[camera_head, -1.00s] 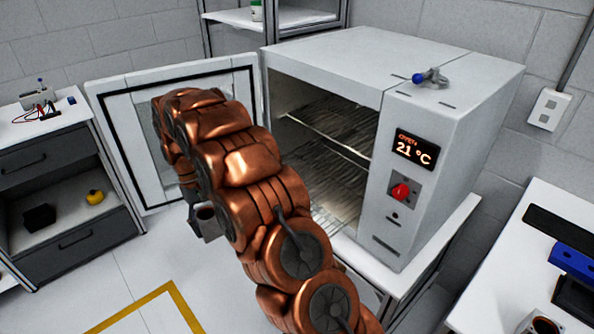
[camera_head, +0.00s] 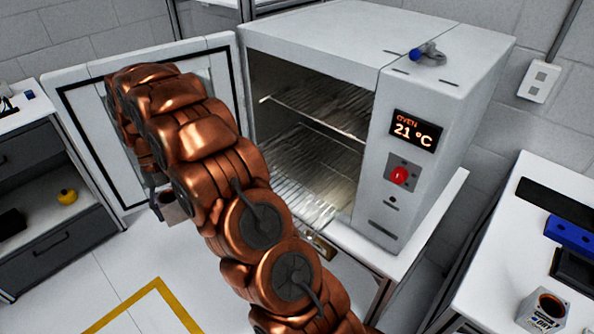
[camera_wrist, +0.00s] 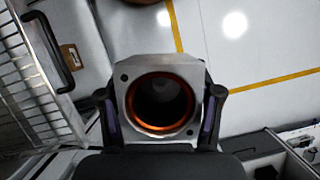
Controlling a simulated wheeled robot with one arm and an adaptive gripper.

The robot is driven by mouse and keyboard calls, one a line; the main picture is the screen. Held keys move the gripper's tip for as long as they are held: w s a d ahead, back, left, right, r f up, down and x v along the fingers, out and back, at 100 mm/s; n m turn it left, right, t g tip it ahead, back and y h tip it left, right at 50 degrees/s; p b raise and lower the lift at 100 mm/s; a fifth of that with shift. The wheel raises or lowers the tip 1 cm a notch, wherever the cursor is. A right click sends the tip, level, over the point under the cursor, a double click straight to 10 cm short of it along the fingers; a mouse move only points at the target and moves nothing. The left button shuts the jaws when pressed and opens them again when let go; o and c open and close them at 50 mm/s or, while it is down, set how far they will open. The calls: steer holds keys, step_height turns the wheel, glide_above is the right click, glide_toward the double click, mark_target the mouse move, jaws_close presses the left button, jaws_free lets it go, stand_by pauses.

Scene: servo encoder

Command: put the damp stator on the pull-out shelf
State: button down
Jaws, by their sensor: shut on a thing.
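The stator (camera_wrist: 160,66) is a square grey metal housing with a round bore and a copper-coloured ring inside. My gripper (camera_wrist: 160,100) is shut on it, one finger at each side, with the open bore facing the wrist camera. In the head view the stator (camera_head: 173,209) shows only partly below my copper arm, in front of the open oven door. The oven stands open, with an upper wire shelf (camera_head: 325,107) and a lower wire shelf (camera_head: 305,178) inside. Both look empty where visible. A wire rack (camera_wrist: 30,75) shows at the left in the wrist view, apart from the stator.
The oven door (camera_head: 88,140) is swung open to the left, partly behind my arm. The oven's control panel (camera_head: 400,160) reads 21 °C. A similar copper-ringed part (camera_head: 540,312) stands on the right table. A drawer cabinet (camera_head: 50,245) stands at left.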

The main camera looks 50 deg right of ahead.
steer(key=s+d+m+t+b, duration=0.3)
steer(key=s+d+m, duration=0.4)
steer(key=d+m, duration=0.2)
steer(key=s+d+m+t+b, duration=0.2)
steer(key=s+d+m+b, duration=0.1)
steer(key=s+d+m, duration=0.4)
steer(key=s+d+f+m+t+h+b, duration=0.1)
steer(key=s+d+m+t+b, duration=0.2)
steer(key=s+d+m, duration=0.4)
steer(key=shift+s+d+f+m+t, duration=0.1)
steer(key=shift+d+m, duration=0.85)
steer(key=shift+m, duration=0.8)
steer(key=shift+s+d+r+m+t, duration=0.15)
steer(key=shift+d+m, duration=0.8)
steer(key=shift+m, duration=0.75)
steer(key=shift+s+d+f+m+t, duration=0.15)
steer(key=shift+d+m, duration=0.8)
steer(key=shift+m, duration=0.8)
steer(key=p, duration=0.3)
glide_above(281, 177)
steer(key=s, duration=0.2)
steer(key=shift+x, duration=0.75)
steer(key=shift+s+f+p, duration=0.1)
steer(key=shift+f+p, duration=0.4)
steer(key=shift+f, duration=1.25)
steer(key=shift+f, duration=0.15)
steer(key=shift+c, duration=1.1)
jaws_free()
